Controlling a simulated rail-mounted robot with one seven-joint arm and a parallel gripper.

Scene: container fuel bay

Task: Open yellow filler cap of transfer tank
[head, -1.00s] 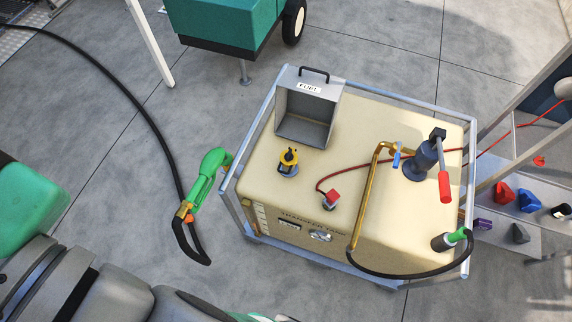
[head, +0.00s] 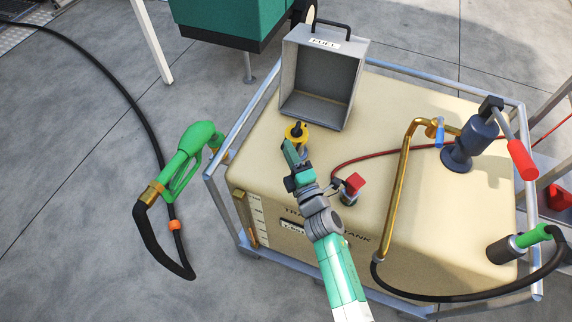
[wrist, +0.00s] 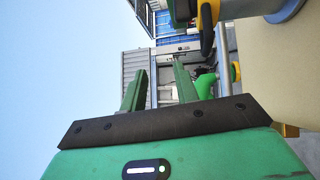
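The transfer tank (head: 380,110) is a cream box inside a metal frame. Its yellow filler cap (head: 297,131) has a dark part on top and sits on a short neck on the tank's top, in front of the open grey fuel box. My gripper (head: 290,150) is just on the near side of the cap in the head view and partly hides its neck. In the wrist view my gripper's two fingers (wrist: 160,70) are apart with nothing between them. The yellow cap (wrist: 207,28) shows there at the upper edge, right of the fingers and outside them.
The grey fuel box (head: 320,75) stands open behind the cap. A red-topped fitting (head: 354,184) with a red cable is right of my wrist. A brass pipe (head: 403,185) and a hand pump (head: 470,145) stand further right. A green nozzle (head: 190,150) hangs outside the left rail.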

